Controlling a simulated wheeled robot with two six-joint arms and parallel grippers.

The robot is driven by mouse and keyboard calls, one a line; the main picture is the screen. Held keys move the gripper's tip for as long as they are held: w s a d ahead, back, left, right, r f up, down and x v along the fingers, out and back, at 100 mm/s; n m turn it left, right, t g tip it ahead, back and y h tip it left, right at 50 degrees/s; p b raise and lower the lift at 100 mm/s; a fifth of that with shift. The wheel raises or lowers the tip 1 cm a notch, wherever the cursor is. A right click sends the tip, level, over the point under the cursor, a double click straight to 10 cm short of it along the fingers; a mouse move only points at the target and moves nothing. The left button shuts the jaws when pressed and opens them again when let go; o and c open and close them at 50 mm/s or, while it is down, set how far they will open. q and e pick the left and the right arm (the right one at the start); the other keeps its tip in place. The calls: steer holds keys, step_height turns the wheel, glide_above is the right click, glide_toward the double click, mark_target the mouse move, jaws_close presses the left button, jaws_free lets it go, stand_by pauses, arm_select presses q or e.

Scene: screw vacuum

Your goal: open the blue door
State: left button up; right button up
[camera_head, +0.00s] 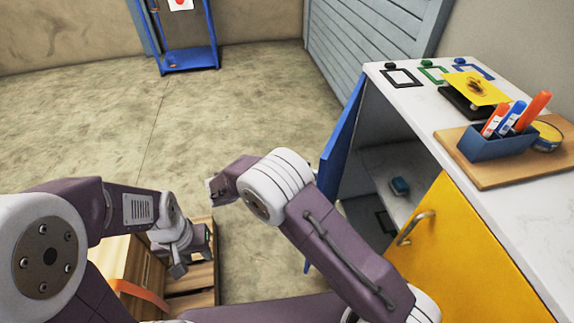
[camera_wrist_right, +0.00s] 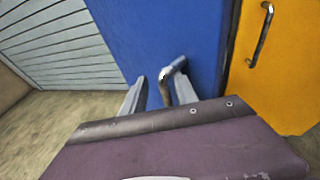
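The blue door (camera_head: 341,142) of the white-topped cabinet stands swung out in the head view, seen nearly edge-on, with the cabinet's inside visible. In the right wrist view its blue face (camera_wrist_right: 130,45) fills the middle, with a grey handle (camera_wrist_right: 166,88) on it. My right gripper (camera_wrist_right: 160,92) has its fingers apart, one on each side of the handle. I cannot tell whether they touch it. In the head view my right arm hides the right fingertips. My left gripper (camera_head: 194,258) hangs open and empty above a wooden crate.
The yellow door (camera_head: 460,265) with a metal handle (camera_head: 415,228) is shut beside the opening. A blue pen holder (camera_head: 497,145) stands on the counter. The wooden crate (camera_head: 203,300) is at lower left. The middle floor is clear.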

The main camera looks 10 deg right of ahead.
steer(key=w+a, duration=0.1)
steer(key=a, duration=0.6)
steer(key=shift+w+a+r, duration=0.15)
steer(key=shift+w+a, duration=0.05)
steer(key=shift+w, duration=0.15)
